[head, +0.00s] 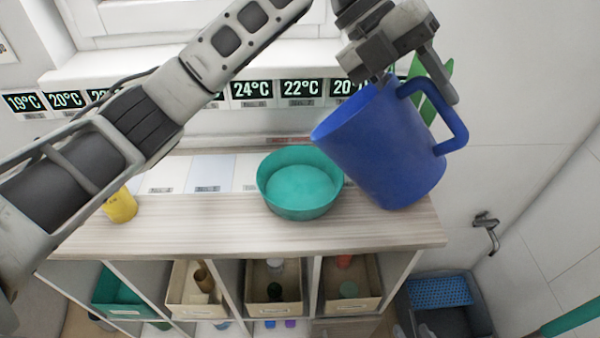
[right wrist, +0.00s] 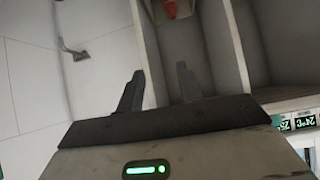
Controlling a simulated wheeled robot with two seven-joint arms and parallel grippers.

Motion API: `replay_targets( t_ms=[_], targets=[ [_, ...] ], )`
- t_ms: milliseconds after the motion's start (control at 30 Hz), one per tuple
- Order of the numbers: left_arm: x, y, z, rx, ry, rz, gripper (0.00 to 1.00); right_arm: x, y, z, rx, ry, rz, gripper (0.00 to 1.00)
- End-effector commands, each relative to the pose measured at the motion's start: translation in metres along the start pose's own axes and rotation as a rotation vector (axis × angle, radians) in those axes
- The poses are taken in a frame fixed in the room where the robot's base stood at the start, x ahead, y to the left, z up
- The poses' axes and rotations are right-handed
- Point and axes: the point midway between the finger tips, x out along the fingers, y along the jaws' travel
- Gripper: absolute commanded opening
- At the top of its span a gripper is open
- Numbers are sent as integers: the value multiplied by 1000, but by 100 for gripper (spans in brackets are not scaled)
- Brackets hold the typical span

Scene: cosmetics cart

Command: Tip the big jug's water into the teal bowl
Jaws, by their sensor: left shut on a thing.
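The big blue jug (head: 380,150) is tilted to the left above the right part of the wooden cart top. Its rim faces up and left, near the teal bowl and higher than it. My left gripper (head: 412,80) is shut on the jug near the top of its handle. The teal bowl (head: 268,192) stands upright on the cart top, left of the jug. Its inside shows a lighter flat teal area; I cannot tell whether that is water. No stream shows, and the jug's inside is hidden. My right gripper (right wrist: 158,85) is open and empty in the right wrist view.
A yellow cup (head: 120,206) stands on the wooden top (head: 215,235) at left. Bins fill the shelves below, including a beige bin (head: 273,308). A blue basket (head: 440,292) sits at lower right. A green object (head: 447,69) is partly hidden behind the jug.

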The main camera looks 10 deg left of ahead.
Motion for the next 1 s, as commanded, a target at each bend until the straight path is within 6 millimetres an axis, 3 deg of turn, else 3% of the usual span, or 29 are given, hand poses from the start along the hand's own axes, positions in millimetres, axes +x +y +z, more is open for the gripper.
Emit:
replay_targets(
  t_ms=[400,1000],
  targets=[
    [-8,15,0,3,1,-140,0,4,0,5,0,-3,-1,36],
    [-16,21,1,4,2,-207,0,5,-4,0,0,15,-11,36]
  ],
)
